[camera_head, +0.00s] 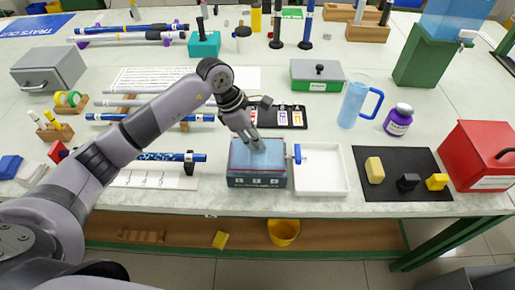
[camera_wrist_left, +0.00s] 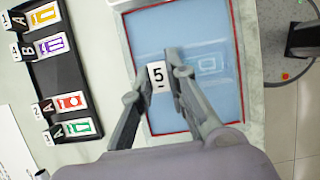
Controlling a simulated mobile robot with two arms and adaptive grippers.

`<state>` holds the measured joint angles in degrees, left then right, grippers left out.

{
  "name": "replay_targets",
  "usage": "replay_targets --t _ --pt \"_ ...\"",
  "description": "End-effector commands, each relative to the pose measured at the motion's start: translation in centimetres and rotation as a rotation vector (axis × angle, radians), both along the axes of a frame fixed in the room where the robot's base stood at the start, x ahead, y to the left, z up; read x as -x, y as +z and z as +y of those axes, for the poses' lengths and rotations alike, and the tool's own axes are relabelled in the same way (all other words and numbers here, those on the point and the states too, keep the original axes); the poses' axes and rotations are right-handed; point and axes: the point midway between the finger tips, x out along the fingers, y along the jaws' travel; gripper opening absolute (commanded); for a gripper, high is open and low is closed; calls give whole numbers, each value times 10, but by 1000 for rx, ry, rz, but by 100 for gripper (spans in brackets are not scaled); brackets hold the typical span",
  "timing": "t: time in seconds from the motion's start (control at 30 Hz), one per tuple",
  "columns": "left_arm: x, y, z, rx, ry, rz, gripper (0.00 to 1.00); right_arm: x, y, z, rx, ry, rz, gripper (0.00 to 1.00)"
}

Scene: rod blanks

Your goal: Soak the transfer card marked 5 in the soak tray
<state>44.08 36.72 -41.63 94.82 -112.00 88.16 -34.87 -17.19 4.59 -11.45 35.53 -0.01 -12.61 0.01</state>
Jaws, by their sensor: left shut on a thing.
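The soak tray (camera_head: 257,182) is a grey-blue box of blue water at the table's front middle; its rim also shows in the wrist view (camera_wrist_left: 237,40). In the wrist view my left gripper (camera_wrist_left: 158,70) is shut on the white transfer card marked 5 (camera_wrist_left: 157,76), which is over the water area. I cannot tell whether the card touches the water. A faint pale outline (camera_wrist_left: 207,63) shows in the tray beside the fingers. In the head view the card is not made out. My right gripper is not in view.
A black card holder (camera_wrist_left: 72,85) with several coloured cards stands behind the tray. A white tray (camera_head: 322,191) with a blue roller (camera_head: 298,154) is right of it. A blue rod (camera_head: 172,157) lies left. A dark mat (camera_head: 393,188) holds sponge blocks.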

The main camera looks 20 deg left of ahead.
Motion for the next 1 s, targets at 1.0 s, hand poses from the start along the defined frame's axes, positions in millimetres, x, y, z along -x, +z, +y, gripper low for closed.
replay_targets --t 1.0 --pt "0 65 0 0 0 -1 0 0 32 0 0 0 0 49"
